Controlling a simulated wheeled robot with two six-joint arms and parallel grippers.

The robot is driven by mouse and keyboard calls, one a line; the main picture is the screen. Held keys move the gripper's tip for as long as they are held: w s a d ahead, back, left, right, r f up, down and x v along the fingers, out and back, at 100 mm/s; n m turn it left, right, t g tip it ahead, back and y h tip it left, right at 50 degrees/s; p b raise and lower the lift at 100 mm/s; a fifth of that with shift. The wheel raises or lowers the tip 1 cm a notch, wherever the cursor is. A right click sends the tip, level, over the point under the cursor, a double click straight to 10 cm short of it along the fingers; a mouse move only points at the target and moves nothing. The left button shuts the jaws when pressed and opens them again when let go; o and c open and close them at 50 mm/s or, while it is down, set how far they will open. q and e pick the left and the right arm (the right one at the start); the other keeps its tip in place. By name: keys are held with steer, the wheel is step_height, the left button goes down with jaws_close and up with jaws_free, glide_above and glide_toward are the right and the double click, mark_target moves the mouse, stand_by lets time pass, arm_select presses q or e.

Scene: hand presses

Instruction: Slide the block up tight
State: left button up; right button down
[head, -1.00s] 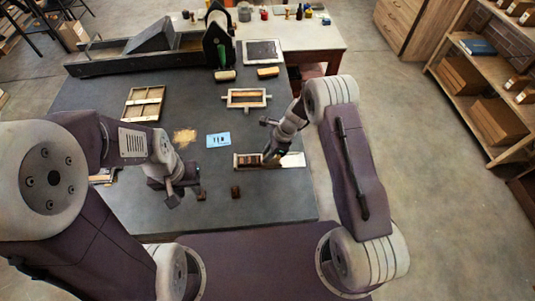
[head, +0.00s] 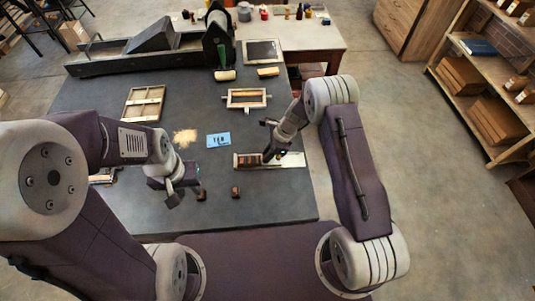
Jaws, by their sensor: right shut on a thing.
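A long, narrow metal tray (head: 290,161) lies on the dark table, right of its middle. A row of small reddish-brown blocks (head: 249,160) sits in its left part. My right gripper (head: 268,157) reaches down into the tray at the right end of this row. It is shut on a block there, which the fingers mostly hide. I cannot tell whether that block touches the row. My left gripper (head: 184,196) is open and empty above the table, left of the tray. Two small dark brown blocks (head: 236,192) (head: 201,194) lie on the table near it.
A blue card (head: 218,140) and a tan patch (head: 185,137) lie left of the tray. A wooden frame (head: 247,105) is behind it, and a slatted wooden tray (head: 144,117) is at the left. A large press (head: 150,45) stands at the back. The table front is mostly clear.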

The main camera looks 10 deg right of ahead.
mark_target(275, 159)
steer(key=shift+a, duration=0.4)
steer(key=c, duration=1.3)
jaws_free()
steer(key=shift+r, duration=0.1)
steer(key=b+v, duration=0.2)
steer(key=v, duration=0.7)
